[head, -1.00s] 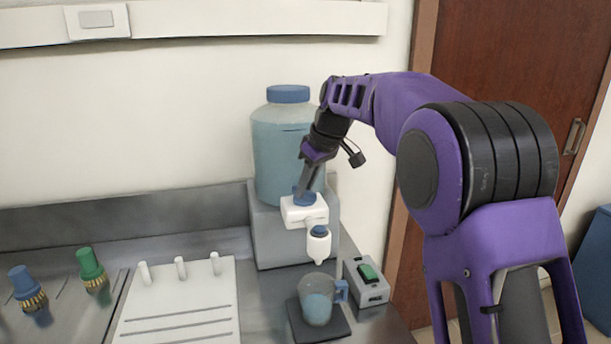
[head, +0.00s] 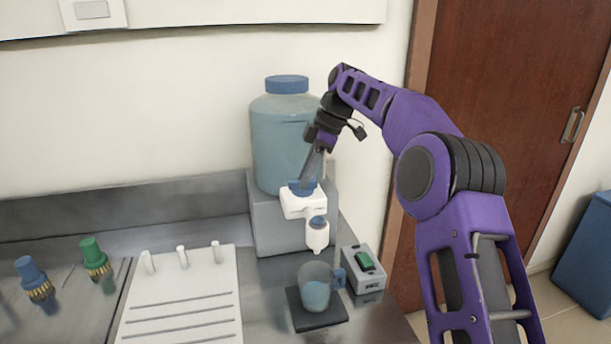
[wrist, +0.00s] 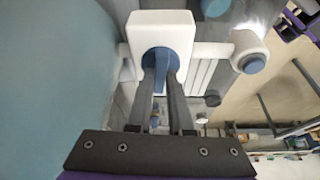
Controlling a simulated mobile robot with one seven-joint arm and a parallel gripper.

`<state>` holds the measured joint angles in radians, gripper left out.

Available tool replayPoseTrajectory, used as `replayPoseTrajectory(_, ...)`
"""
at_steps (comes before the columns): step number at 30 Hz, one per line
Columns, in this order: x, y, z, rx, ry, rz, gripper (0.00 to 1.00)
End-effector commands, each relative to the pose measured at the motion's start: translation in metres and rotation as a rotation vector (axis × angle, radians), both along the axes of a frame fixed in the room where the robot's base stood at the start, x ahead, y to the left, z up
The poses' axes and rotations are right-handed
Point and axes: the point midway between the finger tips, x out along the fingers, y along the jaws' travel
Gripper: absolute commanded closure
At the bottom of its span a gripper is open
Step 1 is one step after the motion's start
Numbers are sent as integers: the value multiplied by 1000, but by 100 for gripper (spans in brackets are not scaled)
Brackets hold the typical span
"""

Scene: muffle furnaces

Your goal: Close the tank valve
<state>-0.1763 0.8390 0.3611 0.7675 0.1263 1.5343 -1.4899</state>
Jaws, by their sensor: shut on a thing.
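The tank (head: 285,140) is a clear jar of bluish liquid with a blue lid, standing on a grey block. Its white valve body (head: 298,206) sticks out at the front, with a blue handle (head: 294,190) on top. My gripper (head: 305,185) reaches down from the upper right, its fingers shut on the blue handle. In the wrist view both fingertips (wrist: 162,78) lie on either side of the blue handle (wrist: 161,58). The spout (head: 317,234) hangs above a cup (head: 317,289) partly filled with bluish liquid. The fingers hide part of the handle.
The cup stands on a dark pad (head: 318,320). A grey box with a green switch (head: 364,262) is right of it. A white rack with pegs (head: 180,300) and blue (head: 33,278) and green (head: 95,257) fittings are to the left. A wooden door (head: 500,110) is behind my arm.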

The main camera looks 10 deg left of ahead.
Motion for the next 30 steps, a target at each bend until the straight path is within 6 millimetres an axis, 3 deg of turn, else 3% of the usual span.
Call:
replayPoseTrajectory(10,1,1,0,0,-2,116,100)
replayPoseTrajectory(25,0,1,0,-1,-1,132,100)
replayPoseTrajectory(26,0,1,0,-1,0,132,76)
replayPoseTrajectory(30,0,1,0,-1,-1,131,51)
